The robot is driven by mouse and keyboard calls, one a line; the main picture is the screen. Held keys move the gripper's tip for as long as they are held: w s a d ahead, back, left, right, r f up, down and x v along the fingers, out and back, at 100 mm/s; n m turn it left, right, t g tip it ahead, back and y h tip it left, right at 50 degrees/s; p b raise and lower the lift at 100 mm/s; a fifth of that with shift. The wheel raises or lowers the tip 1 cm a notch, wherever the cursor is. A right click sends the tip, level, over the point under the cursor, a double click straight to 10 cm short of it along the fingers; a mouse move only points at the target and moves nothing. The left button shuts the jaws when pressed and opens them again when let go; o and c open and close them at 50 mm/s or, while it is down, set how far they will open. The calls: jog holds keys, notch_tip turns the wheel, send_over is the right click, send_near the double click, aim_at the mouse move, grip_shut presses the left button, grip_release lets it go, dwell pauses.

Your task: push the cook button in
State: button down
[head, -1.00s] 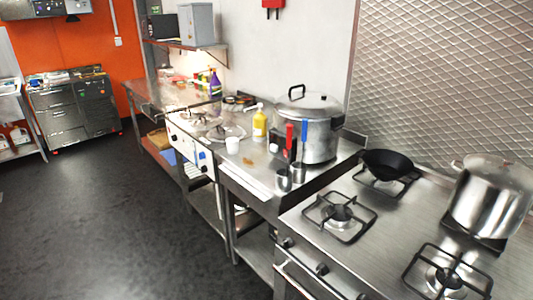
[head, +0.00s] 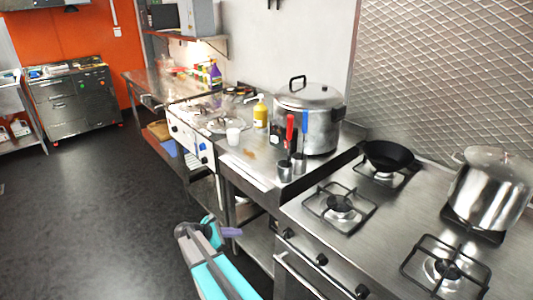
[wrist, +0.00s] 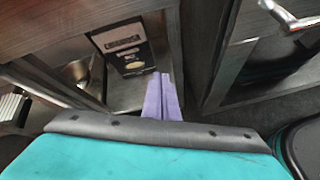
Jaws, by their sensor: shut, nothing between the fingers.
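A large steel cooker (head: 320,125) with a lid stands on the counter. A dark panel (head: 276,134) shows at its lower left, partly hidden by red and blue handles; I cannot make out a cook button on it. My gripper (head: 231,232) is shut and empty, low in front of the counter and well apart from the cooker. Its purple fingers also show together in the wrist view (wrist: 163,98). In the wrist view a black panel or box (wrist: 124,48) with a pale rectangle and a yellowish round mark lies beyond the fingers; I cannot tell what it is.
A stove (head: 400,230) with burners, a black pan (head: 388,157) and a steel pot (head: 490,190) is at the right. Steel cups (head: 285,172), a white cup (head: 233,137) and a yellow bottle (head: 260,112) stand near the cooker. The floor (head: 90,220) at left is clear.

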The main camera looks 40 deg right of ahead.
aim_at(273, 140)
jog(key=w+d+r+n+h, duration=0.1)
jog(key=w+d+r+h, duration=0.1)
jog(key=d+r, duration=0.3)
jog(key=w+d+r+n+h, duration=0.2)
jog(key=w+d+r, duration=0.3)
jog(key=r, duration=0.8)
jog(key=w+d+r+n+h, duration=0.1)
jog(key=w+d+r, duration=0.3)
jog(key=r, duration=0.6)
jog(key=shift+d+n+h, duration=0.4)
jog(key=shift+d+h, duration=0.25)
jog(key=shift+h, duration=0.15)
jog(key=shift+d, duration=0.1)
jog(key=d+p, duration=0.1)
jog(key=d, duration=0.3)
jog(key=d+p, duration=0.2)
jog(key=d, duration=0.3)
jog(key=s+d+p, duration=0.1)
jog(key=d, duration=0.4)
jog(key=shift+p, duration=0.35)
jog(key=shift+d+f+b, duration=0.1)
jog(key=shift+d+b, duration=0.3)
jog(key=shift+d, duration=0.2)
jog(key=shift+d+r, duration=0.2)
